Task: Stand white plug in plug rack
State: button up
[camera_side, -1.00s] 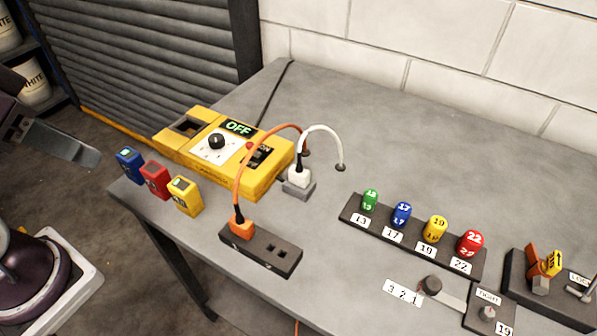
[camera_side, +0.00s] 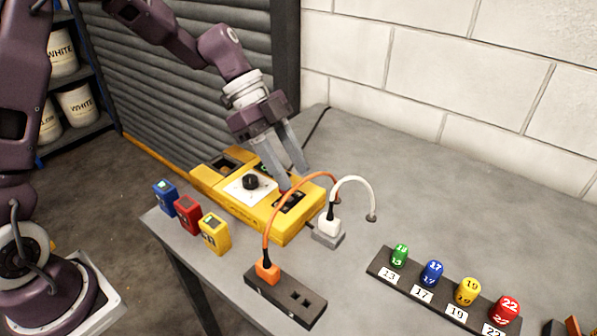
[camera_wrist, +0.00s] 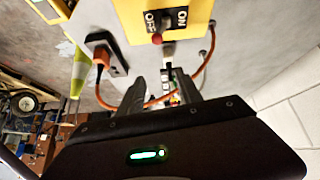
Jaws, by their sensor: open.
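The white plug (camera_side: 329,222) stands upright in a small grey socket block (camera_side: 328,238) at the right end of the yellow control box. Its white cable (camera_side: 356,181) arches right to the table. The plug rack (camera_side: 287,294) is a dark block near the table's front edge. An orange plug (camera_side: 268,270) stands in its left place, and square holes (camera_side: 300,299) show to the right of it. My gripper (camera_side: 294,182) is open and empty above the yellow box, up and left of the white plug. In the wrist view, my gripper (camera_wrist: 180,82) partly hides the area around the white plug.
The yellow box (camera_side: 258,206) has a dial and a switch. The orange cable (camera_side: 285,196) arches close to my gripper. Blue, red and yellow blocks (camera_side: 188,214) line the left edge. A rack of numbered coloured pieces (camera_side: 433,285) is at right. The back right table is clear.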

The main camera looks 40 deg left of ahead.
aim_at(324, 215)
jog(key=shift+w+d+f+m+h, duration=0.2)
jog(key=shift+w+f+m+h, duration=0.4)
jog(key=shift+w+f, duration=0.5)
jog(key=x, duration=1)
jog(key=shift+s+a+f, duration=0.1)
jog(key=shift+s, duration=0.1)
grip_shut()
